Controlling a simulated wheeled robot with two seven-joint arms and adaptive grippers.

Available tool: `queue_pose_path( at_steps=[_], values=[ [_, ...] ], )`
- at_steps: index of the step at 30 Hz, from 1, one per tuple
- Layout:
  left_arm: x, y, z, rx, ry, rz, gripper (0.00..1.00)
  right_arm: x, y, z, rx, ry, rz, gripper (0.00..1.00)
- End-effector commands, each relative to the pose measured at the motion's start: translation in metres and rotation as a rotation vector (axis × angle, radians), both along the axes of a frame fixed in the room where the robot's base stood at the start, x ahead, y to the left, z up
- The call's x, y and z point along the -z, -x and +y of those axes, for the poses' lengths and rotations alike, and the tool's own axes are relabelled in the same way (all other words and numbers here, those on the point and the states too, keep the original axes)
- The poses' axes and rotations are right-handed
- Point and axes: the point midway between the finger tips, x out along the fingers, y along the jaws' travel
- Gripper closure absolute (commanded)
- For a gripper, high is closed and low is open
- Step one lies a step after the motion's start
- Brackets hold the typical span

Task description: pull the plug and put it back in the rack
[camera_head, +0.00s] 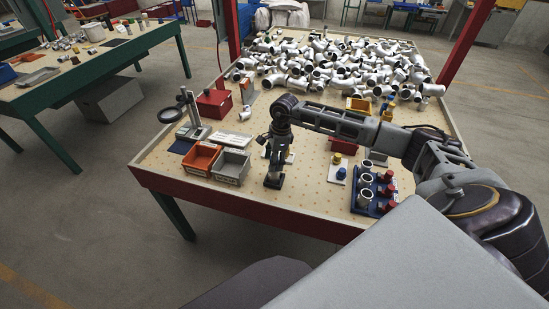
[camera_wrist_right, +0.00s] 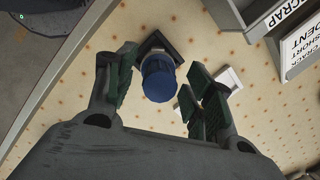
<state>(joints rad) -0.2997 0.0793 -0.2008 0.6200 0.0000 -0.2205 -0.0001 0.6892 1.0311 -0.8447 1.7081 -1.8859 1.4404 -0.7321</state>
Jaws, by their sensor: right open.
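A blue plug (camera_wrist_right: 158,78) with a round top stands at a black square base (camera_wrist_right: 157,48) in the right wrist view. My right gripper (camera_wrist_right: 158,92) is open, with one finger on each side of the plug and visible gaps. In the head view my right gripper (camera_head: 273,180) points down at the front middle of the table and hides the plug. A blue rack (camera_head: 361,209) to its right holds red plugs (camera_head: 388,190) and upright white pipe pieces (camera_head: 365,197). My left gripper is not in view.
A white plate (camera_head: 338,182) with a yellow-topped plug (camera_head: 340,173) stands between gripper and rack. An orange bin (camera_head: 201,158) and a grey bin (camera_head: 231,167) stand left, with defect labels (camera_wrist_right: 297,50) nearby. White pipe castings (camera_head: 330,65) cover the back.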

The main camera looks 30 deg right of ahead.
Motion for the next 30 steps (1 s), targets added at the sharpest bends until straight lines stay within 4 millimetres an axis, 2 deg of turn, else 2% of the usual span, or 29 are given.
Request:
queue_pose_path(
  at_steps=[4,15,16,21,30],
  values=[
    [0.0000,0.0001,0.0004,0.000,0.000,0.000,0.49,0.0000,0.0001,0.0001,0.000,0.000,0.000,0.49],
    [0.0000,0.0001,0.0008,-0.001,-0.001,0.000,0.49,-0.0003,0.0001,0.0001,0.000,0.000,0.000,0.96],
    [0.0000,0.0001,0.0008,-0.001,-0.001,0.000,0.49,-0.0003,0.0001,0.0001,0.000,0.000,0.000,0.77],
    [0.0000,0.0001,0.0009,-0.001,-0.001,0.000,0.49,-0.0003,0.0001,0.0000,0.000,0.000,0.000,0.99],
    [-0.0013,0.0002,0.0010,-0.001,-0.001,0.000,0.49,-0.0032,0.0000,0.0000,0.000,0.000,0.000,1.00]
  ],
)
